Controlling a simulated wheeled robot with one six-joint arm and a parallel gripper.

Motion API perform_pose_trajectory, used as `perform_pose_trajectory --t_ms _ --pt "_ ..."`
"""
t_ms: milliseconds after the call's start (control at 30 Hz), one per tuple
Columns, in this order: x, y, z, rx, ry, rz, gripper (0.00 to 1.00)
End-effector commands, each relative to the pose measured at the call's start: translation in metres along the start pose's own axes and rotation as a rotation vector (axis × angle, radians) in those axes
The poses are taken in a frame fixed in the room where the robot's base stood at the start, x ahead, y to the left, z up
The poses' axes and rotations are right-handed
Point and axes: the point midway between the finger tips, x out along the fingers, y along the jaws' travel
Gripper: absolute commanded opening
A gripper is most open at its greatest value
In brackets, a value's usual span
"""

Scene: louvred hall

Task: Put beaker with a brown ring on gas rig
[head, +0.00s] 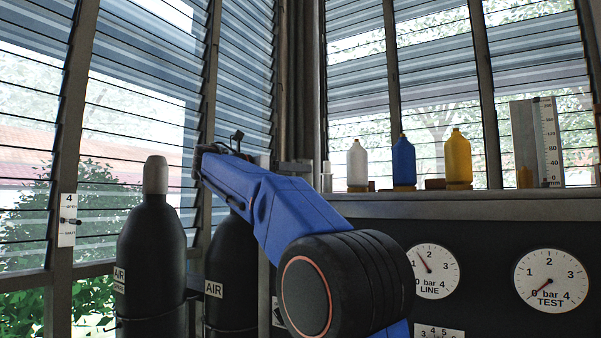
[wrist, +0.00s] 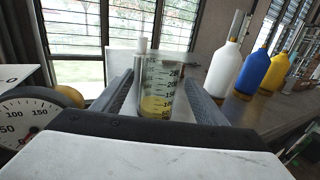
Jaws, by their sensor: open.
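A clear beaker (wrist: 157,88) with a printed scale and yellow contents low down shows in the wrist view. It stands upright between the two fingers of my open gripper (wrist: 163,98), with a gap visible on the right side. I cannot make out a brown ring on it, and its base is hidden by the gripper body. In the head view the beaker is not visible, and my arm hides the gripper's fingers. A dark panel (head: 483,270) with LINE and TEST gauges stands at the right; I cannot tell whether it is the gas rig.
White (head: 357,165), blue (head: 403,163) and yellow (head: 458,158) bottles stand on the sill (head: 480,207), to the right of my gripper in the wrist view. Two black AIR cylinders, one in front (head: 152,260), stand at left. A round gauge (wrist: 32,125) is close on the wrist view's left.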

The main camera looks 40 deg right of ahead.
Motion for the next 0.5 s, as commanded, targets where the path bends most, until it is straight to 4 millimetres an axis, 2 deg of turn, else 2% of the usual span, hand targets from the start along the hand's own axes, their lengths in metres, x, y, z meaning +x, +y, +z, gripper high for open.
perform_pose_trajectory --t_ms 100,300,500 --pt "-0.022 0.001 0.000 0.000 0.001 0.004 0.66" --pt "-0.055 0.001 0.000 0.000 0.000 0.003 0.66" --pt "-0.076 0.001 0.000 0.000 0.001 0.001 0.66"
